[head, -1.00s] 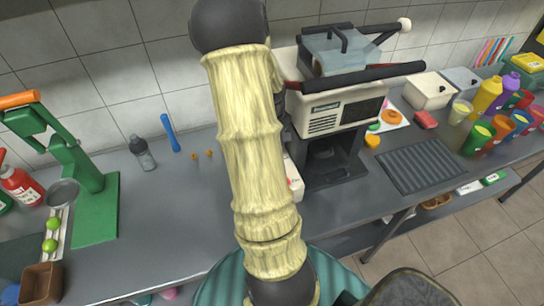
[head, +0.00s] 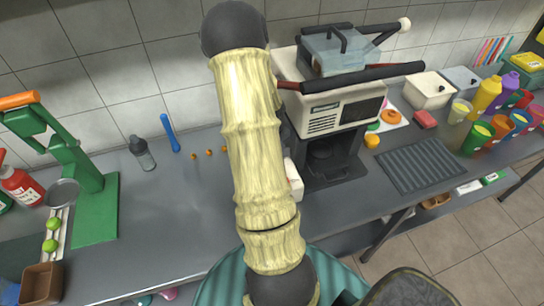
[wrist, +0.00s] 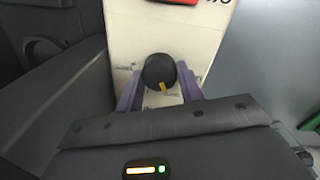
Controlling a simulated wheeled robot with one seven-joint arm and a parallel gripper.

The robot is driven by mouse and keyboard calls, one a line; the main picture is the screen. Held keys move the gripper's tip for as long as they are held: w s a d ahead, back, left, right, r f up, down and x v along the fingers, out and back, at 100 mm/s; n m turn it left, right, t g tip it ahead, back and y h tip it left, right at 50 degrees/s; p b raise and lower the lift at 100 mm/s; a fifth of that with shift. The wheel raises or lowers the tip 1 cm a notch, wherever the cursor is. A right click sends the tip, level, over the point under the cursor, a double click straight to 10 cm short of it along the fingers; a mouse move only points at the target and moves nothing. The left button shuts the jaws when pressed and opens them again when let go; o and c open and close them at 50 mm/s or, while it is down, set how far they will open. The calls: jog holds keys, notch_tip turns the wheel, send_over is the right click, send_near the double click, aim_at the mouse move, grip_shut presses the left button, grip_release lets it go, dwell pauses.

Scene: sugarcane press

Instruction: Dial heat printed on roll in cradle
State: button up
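A black round dial (wrist: 159,71) with a yellow pointer mark sits on a cream-coloured panel (wrist: 122,35) in the wrist view. The mark points down and slightly right in the picture. Small labels around the dial are too blurred to read. My gripper (wrist: 160,72) has its two purple fingers on either side of the dial, apart from each other, with narrow gaps beside it. In the head view my arm hides the gripper and most of the white box (head: 294,180) beside the press. I cannot make out a printed roll or its cradle.
The press machine (head: 340,107) stands behind my arm, with a dark ribbed tray (head: 422,166) to its right. Several coloured cups and bottles stand at the far right. A green lever press (head: 95,205) and a dark bottle (head: 142,153) stand left. Counter between is mostly clear.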

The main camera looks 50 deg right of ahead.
jog(key=shift+m, duration=0.4)
jog(key=m, duration=0.6)
jog(key=m+p, duration=0.1)
jog(key=m, duration=0.2)
jog(key=shift+m, duration=0.3)
jog(key=m+p, duration=0.1)
jog(key=m, duration=0.2)
jog(key=shift+r+m, duration=0.1)
jog(key=shift+m, duration=0.3)
jog(key=m+p, duration=0.1)
jog(key=m, duration=0.4)
jog(key=shift+d+y, duration=0.1)
jog(key=shift+y, duration=0.2)
jog(key=shift+m+p, duration=0.8)
jog(key=shift+m, duration=1.6)
jog(key=o, duration=1)
